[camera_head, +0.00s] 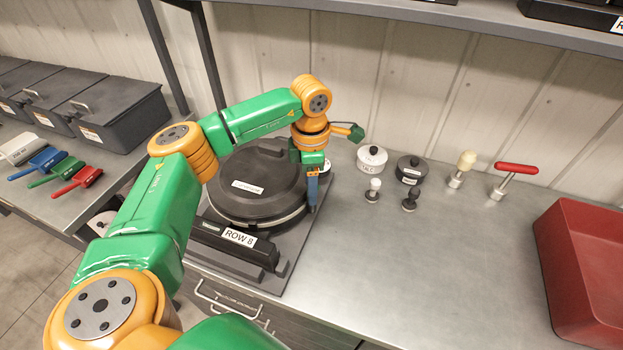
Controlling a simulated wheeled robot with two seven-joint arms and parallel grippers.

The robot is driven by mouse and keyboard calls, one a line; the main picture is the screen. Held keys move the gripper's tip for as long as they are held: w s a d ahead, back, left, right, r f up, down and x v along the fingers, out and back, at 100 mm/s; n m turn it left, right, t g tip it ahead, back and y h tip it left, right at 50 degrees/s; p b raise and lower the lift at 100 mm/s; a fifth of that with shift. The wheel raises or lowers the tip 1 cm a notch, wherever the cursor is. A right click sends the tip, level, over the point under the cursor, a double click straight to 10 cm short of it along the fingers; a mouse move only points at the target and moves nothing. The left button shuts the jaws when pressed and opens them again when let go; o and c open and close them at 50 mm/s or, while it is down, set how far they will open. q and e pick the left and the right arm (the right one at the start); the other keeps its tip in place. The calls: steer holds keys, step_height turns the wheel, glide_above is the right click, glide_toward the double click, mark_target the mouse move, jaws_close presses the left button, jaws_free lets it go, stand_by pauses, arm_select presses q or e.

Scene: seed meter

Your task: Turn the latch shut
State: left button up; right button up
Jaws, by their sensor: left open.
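The seed meter (258,190) is a round black lidded housing on a dark base plate, left of the middle of the bench. A black bar labelled ROW 8 (238,242) lies along its front. My left arm reaches over it from the left. My left gripper (313,205) points down at the right edge of the meter, open, with its blue-grey fingers close to the rim. I cannot tell whether they touch it. I cannot make out the latch clearly; the gripper or arm may hide it. My right gripper is not in view.
White (371,159) and black (411,170) lidded pots, several small knobbed tools and a red-handled tool (515,168) stand behind and right. A red bin (575,265) is at far right. Grey bins and coloured scoops lie on the left bench (75,215). The right bench front is clear.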

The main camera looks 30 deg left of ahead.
arm_select(q)
steer(key=shift+w+f, duration=0.15)
steer(key=shift+w, duration=0.15)
steer(key=shift+s, duration=0.15)
jaws_close()
steer(key=n, duration=0.3)
steer(key=shift+n+b, duration=0.35)
steer(key=shift+n, duration=0.05)
steer(key=n, duration=0.4)
steer(key=shift+n, duration=0.3)
steer(key=n, duration=0.4)
steer(key=shift+n+b, duration=0.3)
steer(key=n, duration=0.4)
steer(key=shift+n, duration=0.6)
